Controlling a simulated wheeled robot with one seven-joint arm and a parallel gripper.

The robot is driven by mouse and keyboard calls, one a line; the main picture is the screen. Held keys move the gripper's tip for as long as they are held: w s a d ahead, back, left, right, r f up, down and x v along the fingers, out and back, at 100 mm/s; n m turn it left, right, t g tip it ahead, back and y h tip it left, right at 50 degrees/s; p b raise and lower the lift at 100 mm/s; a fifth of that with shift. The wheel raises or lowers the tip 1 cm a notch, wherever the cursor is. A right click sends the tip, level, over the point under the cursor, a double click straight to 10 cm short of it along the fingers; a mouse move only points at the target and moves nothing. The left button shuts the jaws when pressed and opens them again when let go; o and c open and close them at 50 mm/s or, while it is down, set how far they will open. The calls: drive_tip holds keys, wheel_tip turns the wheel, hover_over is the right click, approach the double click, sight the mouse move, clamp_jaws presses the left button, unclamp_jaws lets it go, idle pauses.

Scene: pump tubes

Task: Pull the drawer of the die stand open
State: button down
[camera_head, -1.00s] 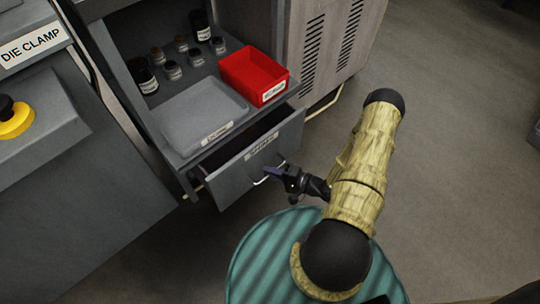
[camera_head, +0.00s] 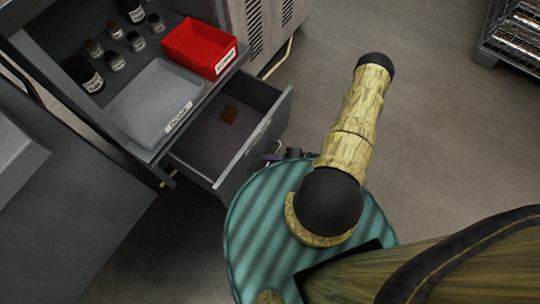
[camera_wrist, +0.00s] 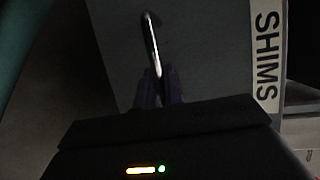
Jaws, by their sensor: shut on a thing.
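The grey drawer (camera_head: 205,142) of the die stand (camera_head: 148,140) stands well out from under the stand's top, and its inside shows. In the wrist view the drawer front (camera_wrist: 205,50) carries a label reading SHIMS (camera_wrist: 266,58). A thin metal handle (camera_wrist: 150,40) sticks out from that front. My gripper (camera_wrist: 158,88) is shut on the handle, and its dark fingers meet around the bar. In the head view my gripper (camera_head: 276,156) is at the drawer front, partly hidden by my arm.
A vented cabinet (camera_head: 262,25) stands behind. A wire rack (camera_head: 515,35) is at the upper right. The floor on the right is clear.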

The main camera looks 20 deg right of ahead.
drive_tip(key=shift+d, duration=0.1)
drive_tip(key=c, duration=1.5)
unclamp_jaws()
drive_tip(key=p+v, duration=0.5)
drive_tip(key=v, duration=1.2)
drive_tip(key=shift+d+r, duration=0.1)
drive_tip(key=shift+d, duration=0.05)
